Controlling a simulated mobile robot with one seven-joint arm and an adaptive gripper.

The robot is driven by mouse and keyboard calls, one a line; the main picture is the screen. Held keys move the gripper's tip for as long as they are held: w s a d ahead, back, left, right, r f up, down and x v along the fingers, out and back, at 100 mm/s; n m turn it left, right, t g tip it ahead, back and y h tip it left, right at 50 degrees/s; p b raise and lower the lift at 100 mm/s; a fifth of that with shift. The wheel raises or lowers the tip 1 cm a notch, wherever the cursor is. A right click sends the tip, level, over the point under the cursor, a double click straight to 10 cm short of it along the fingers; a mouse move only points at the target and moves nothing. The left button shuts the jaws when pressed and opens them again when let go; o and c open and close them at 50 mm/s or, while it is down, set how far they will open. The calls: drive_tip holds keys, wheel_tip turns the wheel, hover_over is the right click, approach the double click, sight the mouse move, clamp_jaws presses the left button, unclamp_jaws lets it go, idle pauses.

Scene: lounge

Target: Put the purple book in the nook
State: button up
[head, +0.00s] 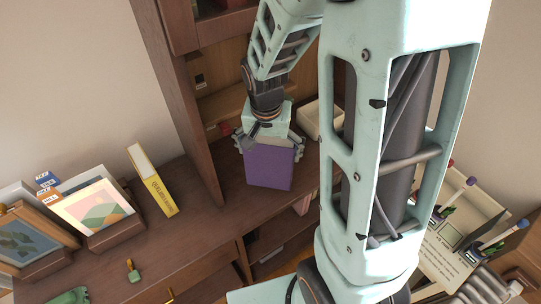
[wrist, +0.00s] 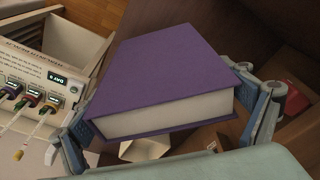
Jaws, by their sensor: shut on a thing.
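The purple book (head: 268,168) is held in my gripper (head: 270,143), in front of the open part of a brown wooden cabinet (head: 172,95). My gripper's fingers are shut on the book from both sides. In the wrist view the book (wrist: 172,72) shows its flat purple cover and pale page edges, between the fingers (wrist: 168,128). I cannot tell whether the book touches the shelf surface below it. The cabinet has open compartments behind and below my gripper. Which one is the nook is not clear, and my arm hides part of the cabinet.
A yellow book (head: 155,185) stands on the brown counter at left, near picture frames (head: 95,212) in wooden holders. A small green object (head: 133,272) lies at the counter front.

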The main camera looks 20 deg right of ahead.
sight(268, 142)
drive_tip(key=shift+w+d+f+b, duration=0.15)
drive_tip(key=shift+f+b, duration=0.8)
drive_tip(key=shift+f, duration=0.65)
drive_tip(key=shift+f, duration=0.1)
drive_tip(key=o, duration=1.3)
drive_tip(key=shift+c, duration=0.2)
drive_tip(key=r+p, duration=0.3)
drive_tip(key=r, duration=0.1)
drive_tip(key=s+r+p, duration=0.1)
drive_tip(key=r+p, duration=0.2)
drive_tip(key=r, duration=0.1)
drive_tip(key=a+r+p, duration=0.1)
drive_tip(key=r+p, duration=0.1)
drive_tip(key=r, duration=0.2)
drive_tip(key=shift+s+p, duration=0.35)
drive_tip(key=shift+p, duration=0.05)
